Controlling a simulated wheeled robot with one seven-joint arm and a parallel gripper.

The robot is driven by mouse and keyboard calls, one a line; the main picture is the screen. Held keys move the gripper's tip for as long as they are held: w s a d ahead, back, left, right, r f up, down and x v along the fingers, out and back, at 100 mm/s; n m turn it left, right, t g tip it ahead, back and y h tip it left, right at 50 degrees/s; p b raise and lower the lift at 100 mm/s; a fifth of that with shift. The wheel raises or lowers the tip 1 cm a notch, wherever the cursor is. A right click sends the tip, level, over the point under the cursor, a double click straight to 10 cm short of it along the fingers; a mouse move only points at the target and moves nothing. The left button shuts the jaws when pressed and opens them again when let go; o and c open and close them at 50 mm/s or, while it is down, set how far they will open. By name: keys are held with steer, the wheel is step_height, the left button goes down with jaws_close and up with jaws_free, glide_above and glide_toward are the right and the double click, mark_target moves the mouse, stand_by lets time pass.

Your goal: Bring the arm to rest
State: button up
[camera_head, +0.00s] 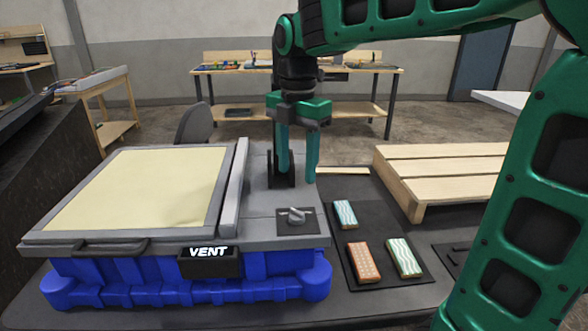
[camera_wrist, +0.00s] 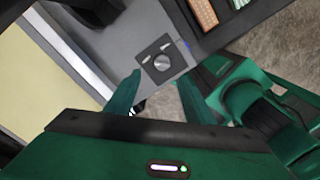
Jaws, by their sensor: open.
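My gripper (camera_head: 298,172) points down above the right part of the console (camera_head: 85,243), its two green fingers apart with nothing between them. In the head view the fingertips are close behind the knob (camera_head: 296,214) on its dark plate; I cannot tell how high they are above the grey top. The wrist view shows the open fingers (camera_wrist: 152,100) with the round knob (camera_wrist: 162,62) beyond them. The console has a blue base, a pale yellow panel (camera_head: 140,188) and a sign reading VENT (camera_head: 209,252).
A dark mat (camera_head: 375,232) right of the console holds a teal block (camera_head: 345,214), an orange block (camera_head: 363,262) and a green striped block (camera_head: 403,258). A wooden pallet (camera_head: 440,165) lies behind it. A workbench (camera_head: 300,106) stands far back. Open air surrounds the gripper above the console.

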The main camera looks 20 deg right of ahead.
steer(key=s+d+f+m, duration=0.6)
steer(key=s+d+m, duration=0.2)
steer(key=s+m, duration=0.4)
steer(key=s+d+f+m, duration=0.7)
steer(key=s+m, duration=0.5)
steer(key=m, duration=0.6)
steer(key=shift+d, duration=0.9)
steer(key=shift+w+f, duration=0.25)
steer(key=shift+w, duration=0.35)
